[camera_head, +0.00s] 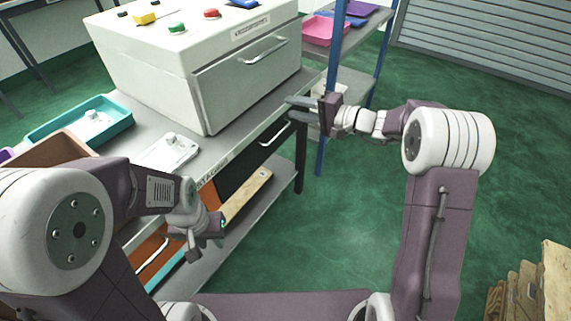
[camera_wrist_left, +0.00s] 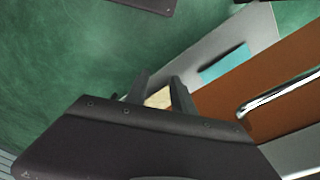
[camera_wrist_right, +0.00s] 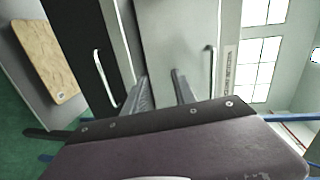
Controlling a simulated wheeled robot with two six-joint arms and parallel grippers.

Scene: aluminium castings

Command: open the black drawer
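The black drawer (camera_head: 238,166) is under the front of the grey table and looks shut. Its pale bar handle (camera_head: 273,134) shows near its right end; in the right wrist view the black drawer (camera_wrist_right: 82,42) and its handle (camera_wrist_right: 103,78) are left of the fingers. My right gripper (camera_head: 291,108) is open and empty, above and right of the handle, apart from it. Its fingers (camera_wrist_right: 159,78) point toward the grey machine front. My left gripper (camera_head: 207,238) is open and empty, low by the orange-brown drawer (camera_head: 152,256), which also shows in the left wrist view (camera_wrist_left: 240,90).
A grey machine (camera_head: 205,75) with a handled front panel stands on the table. A wooden board (camera_head: 246,196) lies on the lower shelf. A teal tray (camera_head: 85,118) is at left. A blue-post rack (camera_head: 327,120) stands at right. Green floor is clear in front.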

